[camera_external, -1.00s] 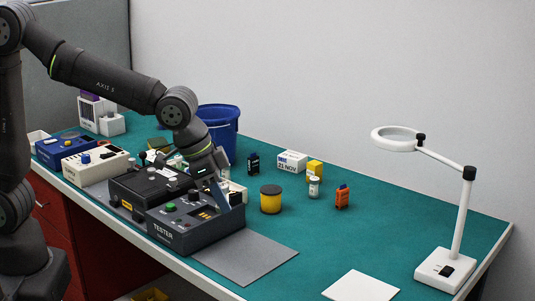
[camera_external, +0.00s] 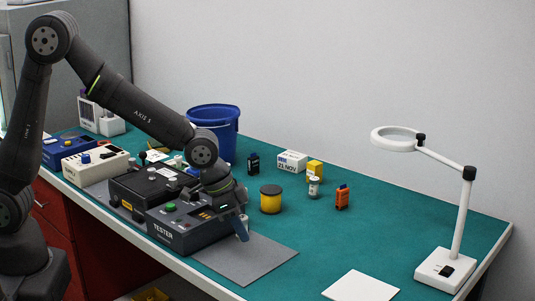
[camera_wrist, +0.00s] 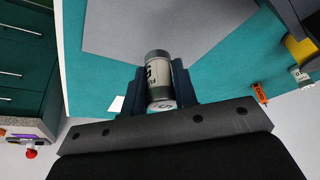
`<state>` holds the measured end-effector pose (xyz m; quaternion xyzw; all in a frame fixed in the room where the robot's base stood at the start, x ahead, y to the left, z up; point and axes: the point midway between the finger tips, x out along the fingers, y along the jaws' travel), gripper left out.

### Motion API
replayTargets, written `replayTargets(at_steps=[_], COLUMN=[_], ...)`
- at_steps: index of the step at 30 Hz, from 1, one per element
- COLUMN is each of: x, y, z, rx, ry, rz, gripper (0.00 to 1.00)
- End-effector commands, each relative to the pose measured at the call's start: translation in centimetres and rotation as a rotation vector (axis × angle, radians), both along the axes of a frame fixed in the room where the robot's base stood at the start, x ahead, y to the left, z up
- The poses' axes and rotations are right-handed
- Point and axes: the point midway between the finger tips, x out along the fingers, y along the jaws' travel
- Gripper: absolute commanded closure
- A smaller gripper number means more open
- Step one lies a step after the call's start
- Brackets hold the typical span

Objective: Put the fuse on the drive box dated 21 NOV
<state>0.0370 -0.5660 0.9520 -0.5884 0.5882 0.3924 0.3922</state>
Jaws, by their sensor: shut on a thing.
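My gripper (camera_external: 242,228) is by the right end of the tester, over the grey mat. In the wrist view its two dark blue fingers (camera_wrist: 157,92) are shut on the fuse (camera_wrist: 158,76), a grey-and-white cylinder with dark print on its label. In the external view the fuse is mostly hidden by the gripper. The drive box (camera_external: 292,161), a white box with 21 NOV on its front, stands at the back of the bench, well away from my gripper. I cannot make out anything on its top.
The tester (camera_external: 185,230) stands left of my gripper. A yellow jar with a dark lid (camera_external: 270,200), a small white-capped cylinder (camera_external: 314,187), a yellow box (camera_external: 315,171) and an orange item (camera_external: 342,197) stand before the drive box. The magnifier lamp (camera_external: 445,268) is far right.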

Motion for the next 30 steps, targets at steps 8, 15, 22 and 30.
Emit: replayTargets(at_steps=[8, 15, 22, 30], x=[1.3, 1.3, 1.3, 1.3], y=[-0.7, -0.6, -0.7, -0.7], z=[-1.5, -4.8, -4.8, -5.1], rx=[-0.001, 0.001, -0.002, -0.002], ry=[0.000, -0.001, -0.001, -0.001], rz=[-0.001, 0.000, 0.000, 0.000], gripper=[0.97, 0.97, 0.97, 0.52])
